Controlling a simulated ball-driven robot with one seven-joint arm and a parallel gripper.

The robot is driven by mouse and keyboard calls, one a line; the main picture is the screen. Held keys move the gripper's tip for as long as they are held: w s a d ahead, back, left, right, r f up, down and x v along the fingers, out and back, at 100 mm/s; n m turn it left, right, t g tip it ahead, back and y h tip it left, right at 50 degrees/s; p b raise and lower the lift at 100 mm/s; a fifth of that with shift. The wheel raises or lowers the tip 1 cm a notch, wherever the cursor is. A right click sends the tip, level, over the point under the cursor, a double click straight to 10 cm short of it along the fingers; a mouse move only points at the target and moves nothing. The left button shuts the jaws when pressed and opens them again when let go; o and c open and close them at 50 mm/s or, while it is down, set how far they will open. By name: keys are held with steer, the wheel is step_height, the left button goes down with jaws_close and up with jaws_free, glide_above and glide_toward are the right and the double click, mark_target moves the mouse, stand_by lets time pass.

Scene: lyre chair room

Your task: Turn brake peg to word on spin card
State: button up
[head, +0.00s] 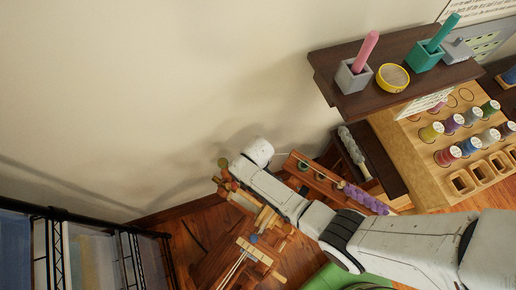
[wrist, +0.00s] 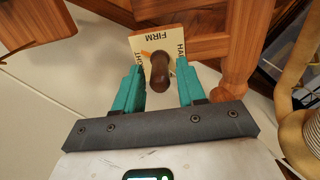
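The brown brake peg (wrist: 160,72) stands out from a cream dial plate (wrist: 148,40) in the wrist view. The plate reads FIRM upside down at the top, with partly hidden words starting HA at right and ending GHT at left. An orange mark shows just upper left of the peg. My gripper (wrist: 159,66) is open, its teal fingers on either side of the peg with gaps visible. In the head view my arm reaches the wooden spinning wheel (head: 240,250); the fingers cannot be made out there. A small printed card (head: 422,104) hangs under the dark shelf; its words are unreadable, and I cannot tell whether it is the spin card.
The dark shelf (head: 325,72) holds grey and green pots with pegs and a yellow tin (head: 392,77). A rack of coloured thread spools (head: 446,156) stands at right. A black metal rack (head: 60,213) is at lower left. Wooden wheel parts (wrist: 210,46) lie close around the plate.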

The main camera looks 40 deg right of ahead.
steer(key=shift+o, duration=0.5)
step_height(320, 180, up, 11)
steer(key=shift+f+p, duration=0.1)
steer(key=shift+p, duration=0.45)
stand_by(0.4)
